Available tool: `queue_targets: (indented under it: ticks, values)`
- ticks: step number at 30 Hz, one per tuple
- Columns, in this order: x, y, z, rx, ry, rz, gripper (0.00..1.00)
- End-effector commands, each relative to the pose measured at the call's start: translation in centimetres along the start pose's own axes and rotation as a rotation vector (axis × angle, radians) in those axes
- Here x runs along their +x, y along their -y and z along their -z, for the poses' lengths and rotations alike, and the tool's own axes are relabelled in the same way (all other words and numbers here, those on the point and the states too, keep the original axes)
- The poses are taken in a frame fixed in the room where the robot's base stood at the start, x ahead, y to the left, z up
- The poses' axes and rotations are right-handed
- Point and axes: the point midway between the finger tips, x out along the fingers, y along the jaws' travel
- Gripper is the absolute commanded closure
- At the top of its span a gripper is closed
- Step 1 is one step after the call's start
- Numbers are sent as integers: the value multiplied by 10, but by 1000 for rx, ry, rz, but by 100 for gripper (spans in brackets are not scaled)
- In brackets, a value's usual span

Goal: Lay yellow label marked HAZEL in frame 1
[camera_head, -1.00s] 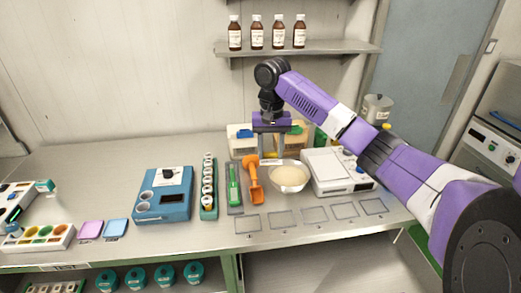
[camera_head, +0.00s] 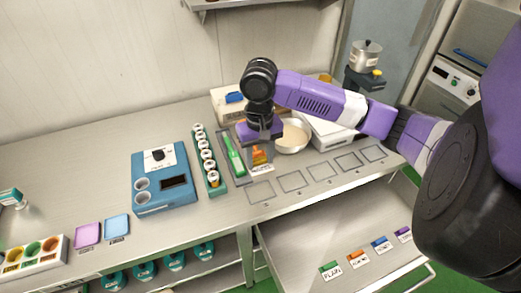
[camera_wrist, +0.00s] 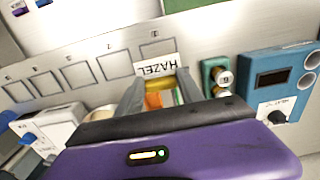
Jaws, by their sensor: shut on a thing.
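My gripper (camera_head: 261,150) points down and is shut on the HAZEL label (camera_wrist: 156,67). The label's white face, with HAZEL upside down in the wrist view, sticks out past the fingertips; its yellow part is mostly hidden between the fingers. In the head view the label's white edge (camera_head: 262,169) shows below the gripper, just behind frame 1 (camera_head: 260,192), the leftmost outlined frame on the counter. In the wrist view the label is beside frame 1 (camera_wrist: 157,46) and overlaps its near edge in the picture. I cannot tell whether the label touches the counter.
More empty frames (camera_head: 320,171) run to the right. A green tool (camera_head: 235,157), a blue device (camera_head: 163,180) and a vial rack (camera_head: 208,160) stand left. An open drawer (camera_head: 310,235) holds several other labels.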

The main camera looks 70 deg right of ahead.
Motion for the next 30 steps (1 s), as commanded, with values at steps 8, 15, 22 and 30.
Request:
queue_targets:
  ticks: [8,15,22,30]
  values:
    - [25,0,0,-1,1,-1,93]
    - [49,0,1,-1,-1,-1,93]
    - [70,0,1,-1,-1,-1,93]
    - [93,0,0,0,1,0,93]
